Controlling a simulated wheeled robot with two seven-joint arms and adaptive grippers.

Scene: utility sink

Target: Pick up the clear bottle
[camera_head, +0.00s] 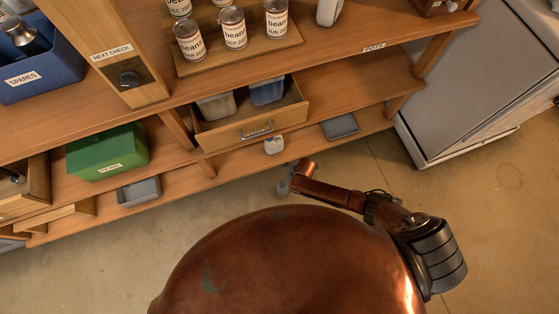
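I cannot make out a clear bottle in the head view. A white container (328,12), cut off by the top edge, stands on the upper shelf. A dark metallic cylinder (22,36) lies in the blue bin (62,72) at the upper left. My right arm comes in from the right, and its grey end (284,184) is small and low in front of the shelves. Its fingers are too unclear to tell open from shut. It touches no object that I can see. My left gripper is not in view.
Several bean cans (233,28) stand on a wooden board on the upper shelf. An open drawer (250,127) with tubs sticks out below. A green box (107,152) and a small white item (274,145) sit lower. A grey cabinet (465,85) stands right. The floor in front is clear.

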